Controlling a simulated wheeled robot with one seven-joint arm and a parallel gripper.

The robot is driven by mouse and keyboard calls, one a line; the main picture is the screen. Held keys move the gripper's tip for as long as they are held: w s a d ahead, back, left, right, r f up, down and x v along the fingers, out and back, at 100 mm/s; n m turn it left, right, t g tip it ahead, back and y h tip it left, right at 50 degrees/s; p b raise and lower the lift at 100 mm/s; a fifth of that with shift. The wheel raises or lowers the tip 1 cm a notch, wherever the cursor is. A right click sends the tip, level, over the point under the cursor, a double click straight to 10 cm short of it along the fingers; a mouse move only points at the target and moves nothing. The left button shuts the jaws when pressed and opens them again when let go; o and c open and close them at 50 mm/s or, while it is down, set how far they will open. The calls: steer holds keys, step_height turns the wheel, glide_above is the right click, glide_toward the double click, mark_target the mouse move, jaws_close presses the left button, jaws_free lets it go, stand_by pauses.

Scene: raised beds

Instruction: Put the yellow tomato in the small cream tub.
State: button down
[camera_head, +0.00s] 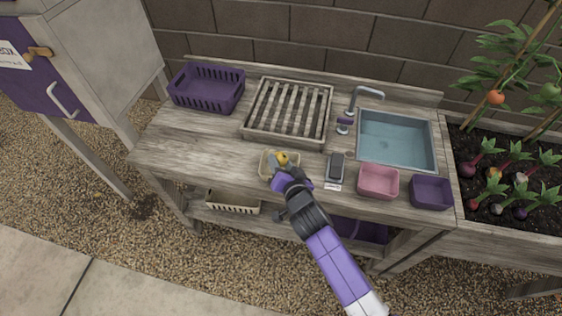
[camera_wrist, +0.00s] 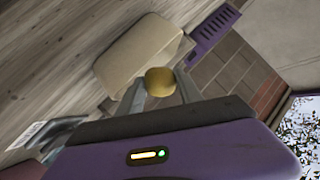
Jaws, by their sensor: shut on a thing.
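The yellow tomato (camera_head: 283,158) is held by my gripper (camera_head: 279,164) at the small cream tub (camera_head: 264,170) on the wooden bench. In the wrist view, the tomato (camera_wrist: 160,81) sits between the two fingertips (camera_wrist: 160,88), which are shut on it. The cream tub (camera_wrist: 138,50) shows just beyond the tomato there. From the head camera the tomato overlaps the tub's opening; I cannot tell whether it is above the rim or inside. My gripper hides part of the tub.
A dark handheld device (camera_head: 336,165), a pink tub (camera_head: 378,183) and a purple tub (camera_head: 431,193) stand to the right. Behind are a slatted wooden tray (camera_head: 247,134), a purple basket (camera_head: 190,103) and a sink (camera_head: 397,141) with a tap (camera_head: 352,101). The bench left of the tub is clear.

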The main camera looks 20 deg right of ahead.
steer(key=c, duration=0.7)
jaws_free()
steer(key=shift+r+p, duration=2.7)
steer(key=shift+r, duration=2.1)
